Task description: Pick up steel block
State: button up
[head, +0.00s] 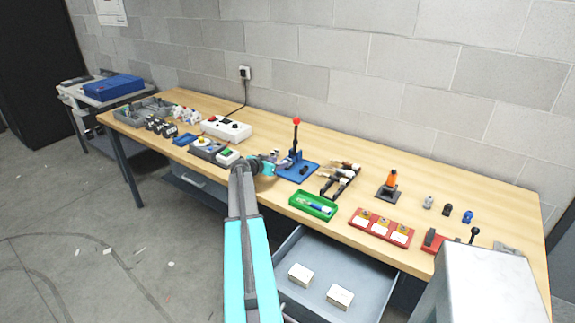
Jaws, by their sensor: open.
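My arm reaches out over the wooden workbench from the lower middle of the head view. My gripper (281,158) is at its far end, open, close to the left side of a blue stand with a red-knobbed lever (297,160). It is small here, and I see nothing between its fingers. I cannot pick out the steel block with certainty. A small greyish piece shows right by the gripper, but I cannot tell whether it is the block or part of the gripper.
A green tray (294,199), a dark rack of tools (334,188) and a red holder (358,229) lie near the bench's front edge. An open drawer (372,284) holds two pale boxes. A white control box (226,129) stands further left. The bench's back strip is mostly bare.

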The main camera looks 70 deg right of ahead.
jog(key=shift+p+x, duration=0.8)
jog(key=shift+x, duration=0.15)
jog(key=shift+f+p+x, duration=0.25)
jog(key=shift+p+x, duration=0.5)
jog(key=shift+x, duration=0.8)
jog(key=shift+a, duration=0.1)
jog(key=shift+c, duration=0.2)
grip_shut()
